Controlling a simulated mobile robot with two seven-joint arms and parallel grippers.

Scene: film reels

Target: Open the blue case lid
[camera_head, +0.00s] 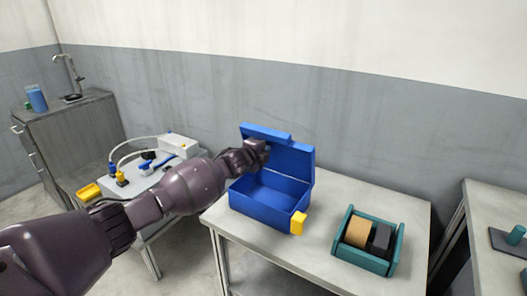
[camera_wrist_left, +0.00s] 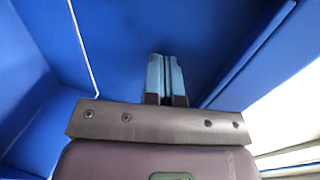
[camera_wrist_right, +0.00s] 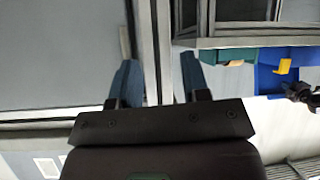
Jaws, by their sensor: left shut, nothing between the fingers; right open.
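The blue case (camera_head: 262,205) stands on the middle table with its lid (camera_head: 292,160) raised to about upright, so the blue inside shows. A yellow latch (camera_head: 298,222) is on its front. My left gripper (camera_head: 262,146) is at the inner face of the lid, its fingers shut and empty. In the left wrist view its closed fingertips (camera_wrist_left: 166,75) are in front of blue surfaces of the case (camera_wrist_left: 120,40); I cannot tell whether they touch. My right gripper (camera_wrist_right: 154,80) is open and empty, away from the case. The case (camera_wrist_right: 275,75) also shows at the right wrist view's edge.
A teal tray (camera_head: 368,262) with a tan block and a dark block is on the same table, right of the case. A side table at left holds a white device (camera_head: 178,147) with cables. A sink cabinet (camera_head: 75,135) is at the far left. Another table (camera_head: 500,225) is at the right.

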